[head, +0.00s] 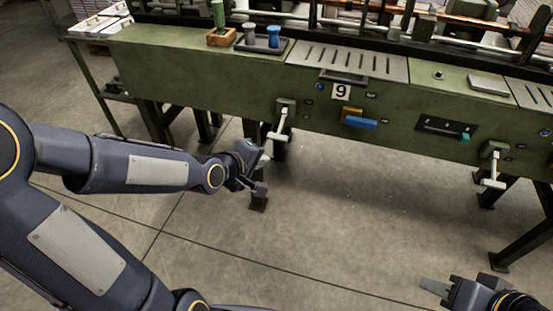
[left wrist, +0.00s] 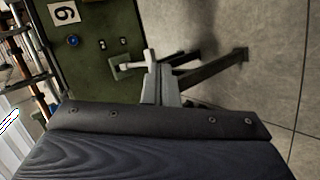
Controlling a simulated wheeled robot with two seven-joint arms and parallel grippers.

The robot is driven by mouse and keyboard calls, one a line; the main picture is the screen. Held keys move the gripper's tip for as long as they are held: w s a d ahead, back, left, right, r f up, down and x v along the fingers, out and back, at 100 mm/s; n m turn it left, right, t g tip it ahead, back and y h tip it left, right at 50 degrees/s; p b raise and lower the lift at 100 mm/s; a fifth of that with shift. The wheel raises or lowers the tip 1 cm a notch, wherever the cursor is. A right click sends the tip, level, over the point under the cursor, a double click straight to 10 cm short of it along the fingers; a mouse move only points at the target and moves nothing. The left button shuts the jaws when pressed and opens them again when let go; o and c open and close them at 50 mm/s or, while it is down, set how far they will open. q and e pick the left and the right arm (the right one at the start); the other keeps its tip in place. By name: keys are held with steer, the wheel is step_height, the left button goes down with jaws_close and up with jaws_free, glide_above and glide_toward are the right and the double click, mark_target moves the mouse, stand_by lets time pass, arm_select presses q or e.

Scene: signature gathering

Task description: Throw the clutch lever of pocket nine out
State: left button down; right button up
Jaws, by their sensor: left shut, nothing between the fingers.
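The number 9 plate (head: 341,92) is on the green machine front and also shows in the left wrist view (left wrist: 64,13). Left of and below it is a clutch lever (head: 279,124) with a pale handle on a green bracket, its handle pointing down and slightly left. In the left wrist view this lever (left wrist: 137,63) is close to my fingertips; contact cannot be told. My left gripper (head: 262,172) is shut and empty, just below and left of the lever; its fingers (left wrist: 163,77) also show in the wrist view. My right gripper (head: 452,290) is low at the right, away from the machine; its jaw opening is unclear.
A second similar lever (head: 491,168) is further right on the machine. Between them are a blue handle (head: 360,123) and a black panel with a green knob (head: 444,129). Machine legs stand below. A tray with spools (head: 263,45) is on top. The floor in front is clear.

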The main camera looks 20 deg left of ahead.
mark_target(282, 123)
arm_select(q)
steer(key=w+f+n+t+y+b, duration=0.1)
steer(key=w+f+n+t+b, duration=0.2)
steer(key=n, duration=0.4)
steer(key=w+a+f+n+t+y+b, duration=0.1)
steer(key=w+f+n+t+b, duration=0.2)
steer(key=f+n+b, duration=0.2)
steer(key=w+f+n+t+y+b, duration=0.1)
steer(key=w+f+n+t+b, duration=0.2)
steer(key=f+n, duration=0.6)
steer(key=shift+w+a+f+n+b, duration=0.2)
steer(key=shift+w+n+b, duration=0.2)
steer(key=shift+n+b, duration=0.55)
steer(key=shift+w, duration=0.1)
steer(key=w+r, duration=0.1)
steer(key=w, duration=0.9)
steer(key=shift+s+r, duration=0.35)
steer(key=shift+r, duration=0.25)
steer(key=shift+s+r, duration=0.3)
steer(key=shift+r, duration=0.35)
steer(key=shift+s+r, duration=0.35)
steer(key=shift+r, duration=0.25)
